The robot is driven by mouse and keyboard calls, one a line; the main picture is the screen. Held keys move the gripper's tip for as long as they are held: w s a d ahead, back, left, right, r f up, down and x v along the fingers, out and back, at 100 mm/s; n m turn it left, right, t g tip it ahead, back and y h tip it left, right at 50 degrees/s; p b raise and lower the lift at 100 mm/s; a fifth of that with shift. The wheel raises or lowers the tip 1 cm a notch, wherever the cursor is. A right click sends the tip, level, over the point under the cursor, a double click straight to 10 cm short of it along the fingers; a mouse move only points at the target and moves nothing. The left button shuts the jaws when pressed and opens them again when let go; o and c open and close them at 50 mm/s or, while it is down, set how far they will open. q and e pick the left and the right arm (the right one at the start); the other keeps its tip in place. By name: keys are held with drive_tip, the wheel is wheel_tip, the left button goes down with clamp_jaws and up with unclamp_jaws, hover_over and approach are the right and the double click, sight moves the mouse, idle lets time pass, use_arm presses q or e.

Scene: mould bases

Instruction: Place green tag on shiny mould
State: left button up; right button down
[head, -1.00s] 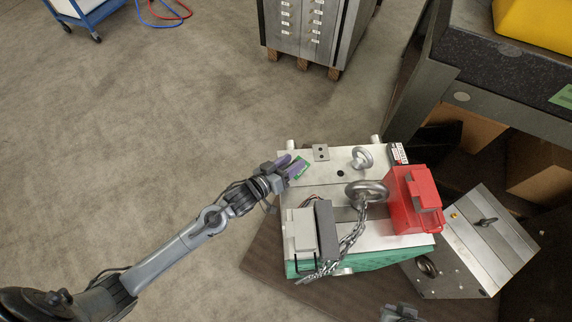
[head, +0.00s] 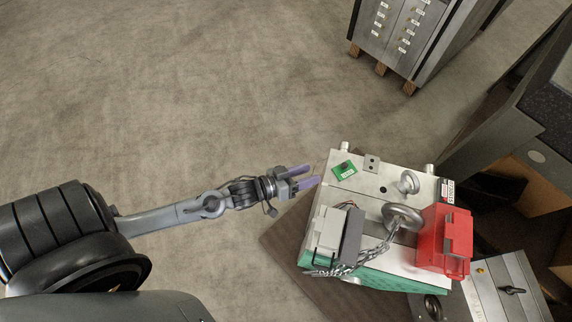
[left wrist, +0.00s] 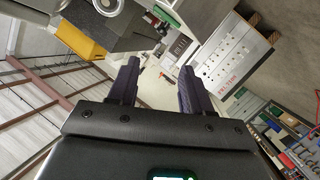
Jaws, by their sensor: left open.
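The green tag (head: 344,169) lies flat on the shiny mould (head: 375,195), near the left end of its bright metal top. My left gripper (head: 312,175) is open and empty, just left of the mould and apart from the tag. Its two purple-grey fingers point right, toward the mould. In the left wrist view the open fingers (left wrist: 156,85) have nothing between them, and a bit of green shows beyond them near the top. My right gripper is not in the head view.
The mould carries a lifting ring (head: 403,217), a chain, a grey connector box (head: 329,229) and a red box (head: 445,238). A second metal mould (head: 500,290) sits at the lower right. A drawer cabinet (head: 415,35) stands behind. The floor at left is clear.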

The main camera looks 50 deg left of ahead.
use_arm(q)
drive_tip(key=s+m+g+y, duration=0.3)
drive_tip(key=s+g+y, duration=0.2)
drive_tip(key=s+g, duration=0.5)
drive_tip(key=s+a, duration=0.1)
drive_tip(key=s, duration=0.3)
drive_tip(key=shift+s+r+g, duration=0.3)
drive_tip(key=shift+r+g, duration=0.1)
wheel_tip(320, 180, up, 50)
drive_tip(key=p, duration=5)
drive_tip(key=shift+r, duration=0.15)
